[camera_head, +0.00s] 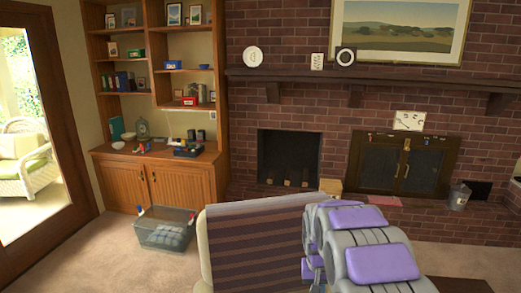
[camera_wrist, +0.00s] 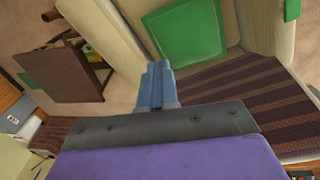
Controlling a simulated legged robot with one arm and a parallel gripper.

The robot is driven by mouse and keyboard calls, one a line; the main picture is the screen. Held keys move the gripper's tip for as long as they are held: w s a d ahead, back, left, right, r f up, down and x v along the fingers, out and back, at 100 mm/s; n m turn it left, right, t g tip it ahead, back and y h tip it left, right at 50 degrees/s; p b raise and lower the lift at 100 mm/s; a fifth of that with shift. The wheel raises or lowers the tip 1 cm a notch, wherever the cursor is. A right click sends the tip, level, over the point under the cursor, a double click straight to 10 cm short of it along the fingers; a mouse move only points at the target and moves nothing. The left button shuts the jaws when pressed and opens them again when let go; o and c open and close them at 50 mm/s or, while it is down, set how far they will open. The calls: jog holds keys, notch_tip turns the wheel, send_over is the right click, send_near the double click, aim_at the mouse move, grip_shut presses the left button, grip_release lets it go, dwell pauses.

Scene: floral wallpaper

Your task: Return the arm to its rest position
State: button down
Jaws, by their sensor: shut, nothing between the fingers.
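My gripper (camera_wrist: 158,72) shows in the wrist view with its blue-grey fingers together and nothing between them. It points over a cream sofa (camera_wrist: 120,35) with a green cushion (camera_wrist: 187,40) and a striped brown throw (camera_wrist: 225,85). In the head view my arm, grey with purple pads, is at the lower right, in front of the striped throw (camera_head: 255,240). My gripper's fingertips cannot be made out clearly there.
A plastic bin (camera_head: 165,230) stands on the carpet by the wooden cabinet (camera_head: 160,185). A brick fireplace (camera_head: 290,158) and a metal bucket (camera_head: 459,197) are behind. A dark wooden table (camera_wrist: 62,75) is at left in the wrist view. Carpet shows at lower left in the head view.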

jog(key=s+a+r+g, duration=0.1)
jog(key=s+r, duration=0.4)
jog(key=s, duration=0.5)
jog(key=s+r, duration=0.4)
jog(key=s, duration=0.6)
jog(key=s+a+n+g+y, duration=0.1)
jog(key=s+a, duration=0.1)
jog(key=s, duration=1.7)
jog(key=shift+s+r+n, duration=0.15)
jog(key=shift+r+n, duration=0.15)
jog(key=shift+r, duration=0.15)
